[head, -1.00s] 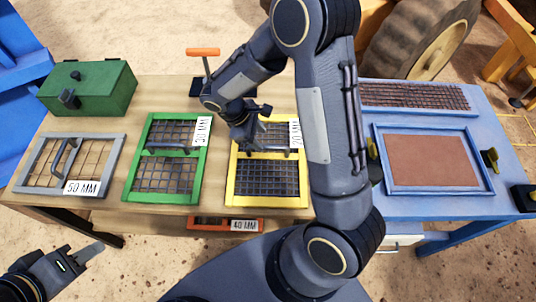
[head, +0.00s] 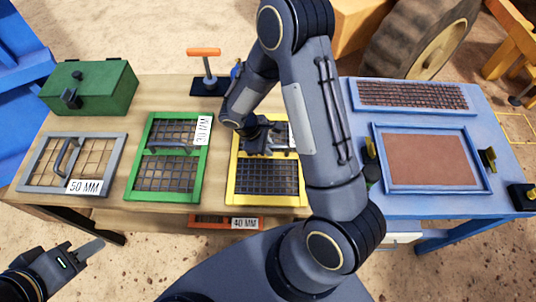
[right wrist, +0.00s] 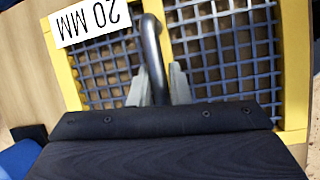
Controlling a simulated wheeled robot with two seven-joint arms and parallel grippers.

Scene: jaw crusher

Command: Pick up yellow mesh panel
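The yellow mesh panel (head: 266,178) lies flat on the wooden table, right of the green panel. It has a dark handle across its middle, and its white label reads 20 MM in the right wrist view (right wrist: 92,20). My right gripper (head: 284,140) is low over the panel's upper half and hides part of it. In the right wrist view, the fingers (right wrist: 157,88) are open, one on each side of the dark handle (right wrist: 153,55), with visible gaps. My left gripper (head: 90,250) is at the lower left, off the table; its opening is unclear.
A green mesh panel (head: 165,173) and a grey 50 MM panel (head: 95,165) lie to the left. A green box (head: 105,88) and an orange-handled tool (head: 204,53) stand behind. A 40 MM panel (head: 212,219) is below the table edge. A blue table (head: 440,205) adjoins at right.

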